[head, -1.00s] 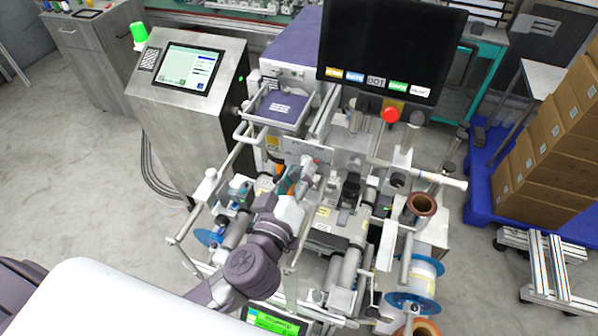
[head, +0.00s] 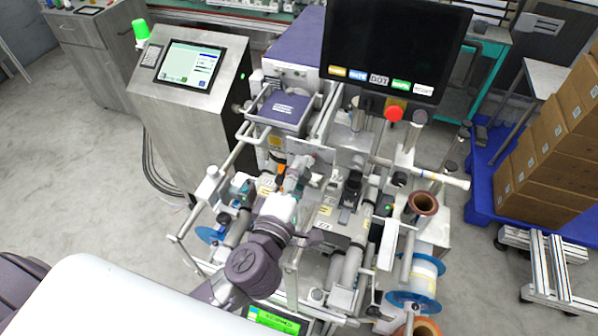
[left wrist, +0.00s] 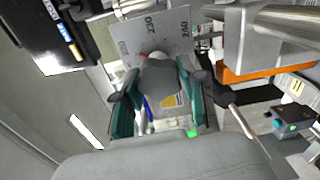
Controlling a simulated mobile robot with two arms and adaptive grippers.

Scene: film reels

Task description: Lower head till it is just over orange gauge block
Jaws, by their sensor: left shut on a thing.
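My left gripper (left wrist: 163,100) is shut on a dark grey rounded knob (left wrist: 160,82), with one teal finger on each side. In the head view the gripper (head: 302,170) is small and partly hidden among the machine's parts. An orange block (left wrist: 262,72), taken as the gauge block, lies right of the gripper in the left wrist view, under a grey metal body (left wrist: 262,45). I cannot tell for sure whether this body is the head, or how wide the gap is. A grey plate (left wrist: 150,40) with printed numbers stands behind the knob. My right gripper is not in view.
A black monitor (head: 395,45) overhangs the machine. A touchscreen console (head: 190,80) stands at its left. Rails, posts and blue reels (head: 413,297) crowd around my arm. Boxes (head: 550,150) stand on a blue pallet at the right. The floor at the left is clear.

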